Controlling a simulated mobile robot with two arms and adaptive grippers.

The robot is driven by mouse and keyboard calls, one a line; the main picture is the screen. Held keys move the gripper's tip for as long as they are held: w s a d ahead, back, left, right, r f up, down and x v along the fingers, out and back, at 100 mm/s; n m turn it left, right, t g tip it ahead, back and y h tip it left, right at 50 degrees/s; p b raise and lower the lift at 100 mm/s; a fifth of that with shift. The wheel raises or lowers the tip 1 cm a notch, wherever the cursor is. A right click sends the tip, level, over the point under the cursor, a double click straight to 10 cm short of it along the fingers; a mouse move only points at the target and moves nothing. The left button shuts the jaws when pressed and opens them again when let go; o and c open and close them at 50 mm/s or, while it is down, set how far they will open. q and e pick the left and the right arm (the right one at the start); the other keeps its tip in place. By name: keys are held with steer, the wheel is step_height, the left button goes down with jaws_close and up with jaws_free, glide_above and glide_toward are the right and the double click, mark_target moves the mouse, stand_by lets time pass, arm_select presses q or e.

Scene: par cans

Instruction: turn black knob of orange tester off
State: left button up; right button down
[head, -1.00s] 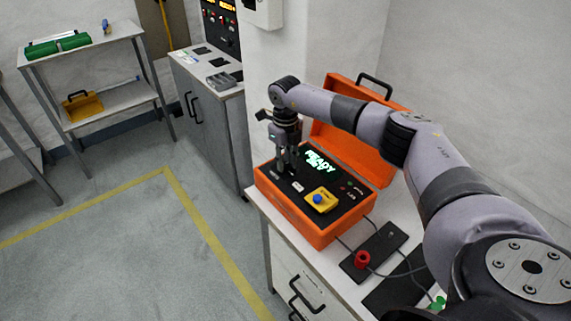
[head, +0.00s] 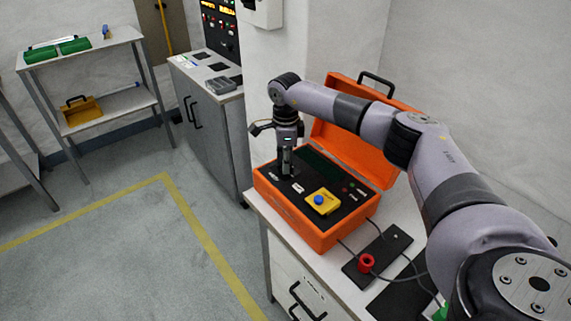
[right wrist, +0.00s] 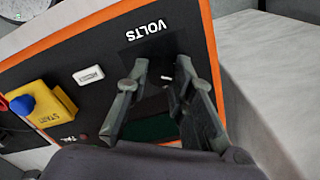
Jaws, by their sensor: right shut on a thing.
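The orange tester (head: 318,235) is an open case with a black panel, on the white-topped cabinet. Its display (head: 322,166) is dark. My right gripper (head: 286,173) points straight down at the panel's far left part. In the right wrist view, my right gripper (right wrist: 160,72) has its two fingers on either side of the black knob (right wrist: 160,82), by the VOLTS label, and is shut on it. The knob is dark against the dark panel and partly hidden by the fingers. My left gripper is not in view.
A yellow block with a blue button (head: 322,201) sits on the panel, right of my gripper. The orange lid (head: 350,150) stands open behind. A red ring-shaped part (head: 366,263) and cables lie in front on the cabinet top.

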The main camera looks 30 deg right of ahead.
steer(key=n+b, duration=0.1)
steer(key=n, duration=0.5)
steer(key=shift+w+r, duration=0.1)
steer(key=shift+n, duration=0.3)
stand_by(0.3)
steer(key=c, duration=1.4)
jaws_free()
steer(key=shift+o, duration=0.2)
step_height(320, 180, up, 12)
